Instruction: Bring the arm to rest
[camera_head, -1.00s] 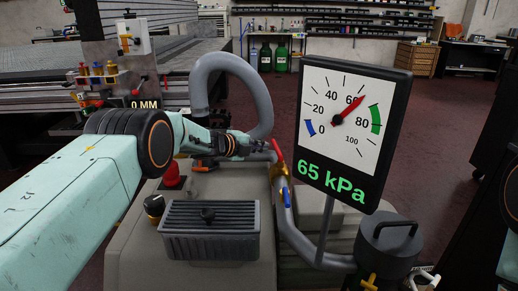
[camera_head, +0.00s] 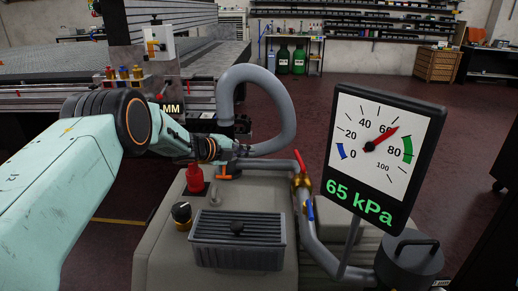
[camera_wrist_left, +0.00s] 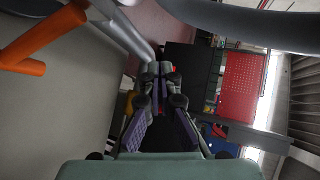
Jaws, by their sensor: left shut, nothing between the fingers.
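My left arm comes in from the left in the head view. Its gripper (camera_head: 240,150) is shut and empty, held above the grey pump unit (camera_head: 165,245), left of and apart from the red valve handle (camera_head: 300,161). In the left wrist view the dark fingers of this gripper (camera_wrist_left: 160,82) point away from the camera with nothing between them. My right gripper is not in view.
A grey hose (camera_head: 285,105) arches behind the gripper. The gauge (camera_head: 385,150) reads 65 kPa. A blue handle (camera_head: 309,208) sits on the pipe.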

